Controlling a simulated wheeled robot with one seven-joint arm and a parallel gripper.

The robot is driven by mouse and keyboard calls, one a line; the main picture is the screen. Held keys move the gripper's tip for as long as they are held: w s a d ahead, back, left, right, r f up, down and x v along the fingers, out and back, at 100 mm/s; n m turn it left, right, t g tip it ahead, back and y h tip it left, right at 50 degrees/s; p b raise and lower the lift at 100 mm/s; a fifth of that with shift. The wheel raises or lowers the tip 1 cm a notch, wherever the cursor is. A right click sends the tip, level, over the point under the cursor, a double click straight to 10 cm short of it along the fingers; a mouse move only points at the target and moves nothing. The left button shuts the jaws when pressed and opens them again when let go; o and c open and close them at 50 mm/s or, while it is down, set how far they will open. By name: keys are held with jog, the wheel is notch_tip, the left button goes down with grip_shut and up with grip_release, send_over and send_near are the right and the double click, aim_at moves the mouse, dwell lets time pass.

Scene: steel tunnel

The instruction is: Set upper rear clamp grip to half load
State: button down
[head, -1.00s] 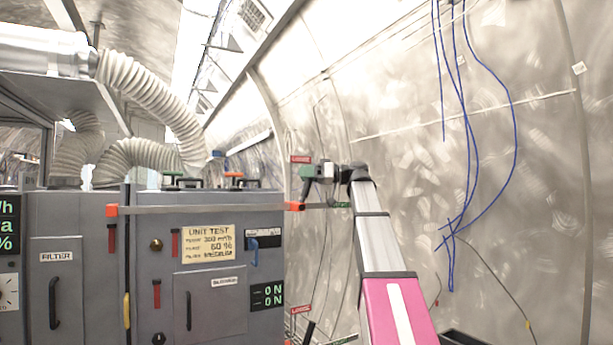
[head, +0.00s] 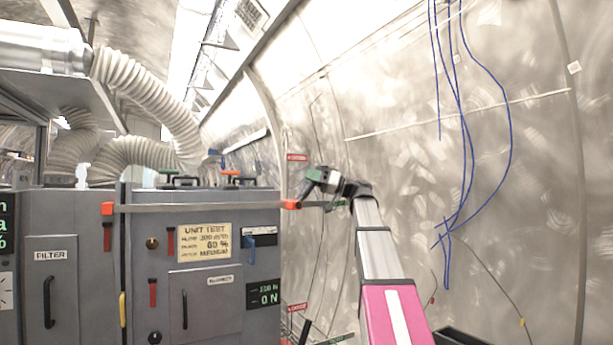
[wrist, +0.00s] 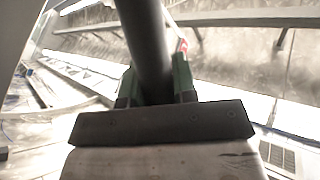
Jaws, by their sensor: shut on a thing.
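The upper clamp bar (head: 200,208) runs across the front of the grey unit, with an orange block at each end. My gripper (head: 309,186) is at the bar's far right end, beside the rear orange block (head: 291,205), and is tilted down to the left. In the wrist view, my gripper (wrist: 157,88) is shut on a dark round clamp grip (wrist: 148,40), which lies between its green-edged fingers. The grip's far end is out of view. The force display (head: 264,294) shows a nonzero upper reading, perhaps 110 N, and 0 N below.
The yellow unit test card (head: 204,242) is on the cabinet front. A blue lever (head: 262,241) is right of it. Red labels (head: 297,157) mark the clamp post. Blue cables (head: 465,130) hang on the curved steel wall at right. A ribbed hose (head: 150,90) is at upper left.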

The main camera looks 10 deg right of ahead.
jog(key=shift+w+d+f+m+t+y, duration=0.2)
jog(key=shift+d+f+m+t+y, duration=0.35)
jog(key=shift+d+f+m+t, duration=0.3)
jog(key=shift+w+d+f+m+t+y, duration=0.2)
jog(key=shift+d+f+m+t+y, duration=0.4)
jog(key=shift+m, duration=0.35)
jog(key=c, duration=0.9)
grip_release()
jog(key=v, duration=1)
jog(key=shift+s+d+f, duration=0.15)
jog(key=shift+d, duration=0.1)
